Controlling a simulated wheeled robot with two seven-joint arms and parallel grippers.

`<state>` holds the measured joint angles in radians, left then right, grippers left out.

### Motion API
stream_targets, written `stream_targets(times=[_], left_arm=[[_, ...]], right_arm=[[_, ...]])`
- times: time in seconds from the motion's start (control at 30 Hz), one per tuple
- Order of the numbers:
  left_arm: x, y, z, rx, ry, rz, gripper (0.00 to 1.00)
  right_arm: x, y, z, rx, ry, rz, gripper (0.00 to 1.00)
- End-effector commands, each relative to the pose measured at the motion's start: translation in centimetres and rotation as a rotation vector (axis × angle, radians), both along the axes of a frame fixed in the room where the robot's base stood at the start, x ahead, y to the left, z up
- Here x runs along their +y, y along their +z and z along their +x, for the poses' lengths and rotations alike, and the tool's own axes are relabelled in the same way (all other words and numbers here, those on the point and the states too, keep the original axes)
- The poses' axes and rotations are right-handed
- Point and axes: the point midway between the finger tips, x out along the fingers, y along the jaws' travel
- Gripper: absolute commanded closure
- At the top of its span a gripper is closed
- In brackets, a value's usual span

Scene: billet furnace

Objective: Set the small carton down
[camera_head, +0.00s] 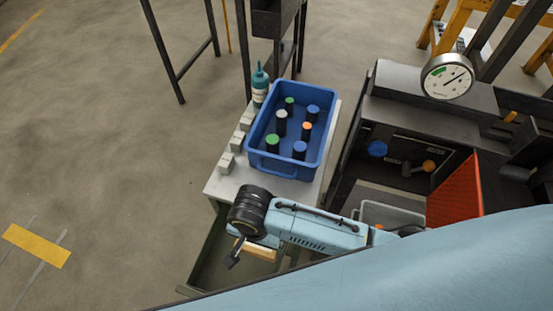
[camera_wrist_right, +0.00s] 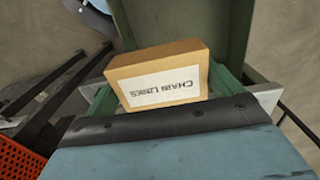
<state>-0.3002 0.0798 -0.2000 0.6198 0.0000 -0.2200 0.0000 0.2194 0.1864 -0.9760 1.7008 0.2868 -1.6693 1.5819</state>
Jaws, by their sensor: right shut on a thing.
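The small carton (camera_wrist_right: 155,84) is tan, with a white label reading "Chain Links" that appears upside down in the right wrist view. My right gripper (camera_wrist_right: 164,92) is shut on it, with green-padded fingers on either side. In the head view the carton (camera_head: 260,250) shows partly below my light blue right wrist, above a green-sided structure at the front of the white table. I cannot tell whether its underside touches anything. My left gripper is not in view.
A blue bin (camera_head: 262,164) with several capped cylinders stands on the white table (camera_head: 219,187). A teal-capped bottle (camera_head: 260,85) and several small grey blocks (camera_head: 232,148) line its left side. A dark furnace-like machine with an orange perforated panel (camera_head: 455,195) stands right. Floor at left is clear.

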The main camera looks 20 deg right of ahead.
Motion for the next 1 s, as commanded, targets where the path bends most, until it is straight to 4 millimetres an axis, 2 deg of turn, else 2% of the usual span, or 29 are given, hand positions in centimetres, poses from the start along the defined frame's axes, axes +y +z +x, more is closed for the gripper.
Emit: stream_targets(times=[0.03, 0.2, 0.4, 0.63, 0.83, 1.0], left_arm=[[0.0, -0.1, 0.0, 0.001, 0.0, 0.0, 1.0], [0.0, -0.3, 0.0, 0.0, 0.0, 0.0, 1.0], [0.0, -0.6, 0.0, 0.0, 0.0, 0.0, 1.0], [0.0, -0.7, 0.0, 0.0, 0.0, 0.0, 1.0], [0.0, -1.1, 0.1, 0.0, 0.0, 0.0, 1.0], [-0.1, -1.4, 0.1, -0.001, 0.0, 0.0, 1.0]], right_arm=[[-0.9, 0.0, 1.4, -0.006, -0.003, -0.004, 0.43], [-3.5, 0.1, 5.2, -0.006, -0.004, -0.003, 0.43], [-5.8, 0.0, 8.7, -0.004, -0.002, -0.001, 0.43], [-6.9, 0.1, 10.3, -0.003, -0.001, 0.001, 0.43], [-8.9, 0.0, 13.1, -0.004, -0.003, -0.001, 0.43], [-8.8, -1.5, 13.0, -0.003, 0.0, 0.001, 0.43]])
